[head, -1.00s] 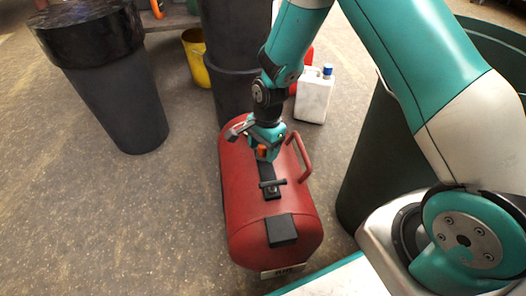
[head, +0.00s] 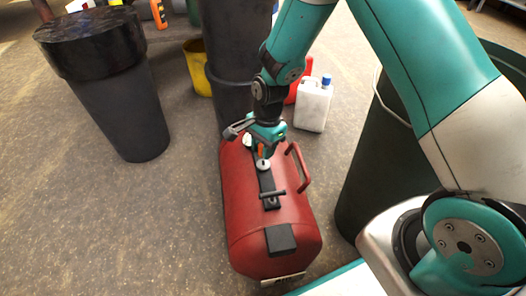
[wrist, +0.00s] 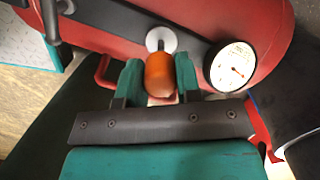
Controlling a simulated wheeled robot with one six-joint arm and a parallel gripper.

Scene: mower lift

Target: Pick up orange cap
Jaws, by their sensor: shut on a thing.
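The orange cap (wrist: 159,75) is between the two fingers of my gripper (wrist: 158,84) in the wrist view, and the fingers are shut on it. In the head view my gripper (head: 262,155) is over the top of the red tank (head: 262,225), and a bit of the orange cap (head: 261,149) shows between the fingers. A round metal fitting (wrist: 161,40) on the tank shows just beyond the cap in the wrist view. I cannot tell whether the cap still touches the tank.
A white dial gauge (wrist: 233,67) is right of the cap. A red handle (head: 299,167) rises from the tank. Dark bins (head: 115,105) stand at the left and behind, with a white jug (head: 313,105) and yellow bucket (head: 197,70). Floor left of the tank is clear.

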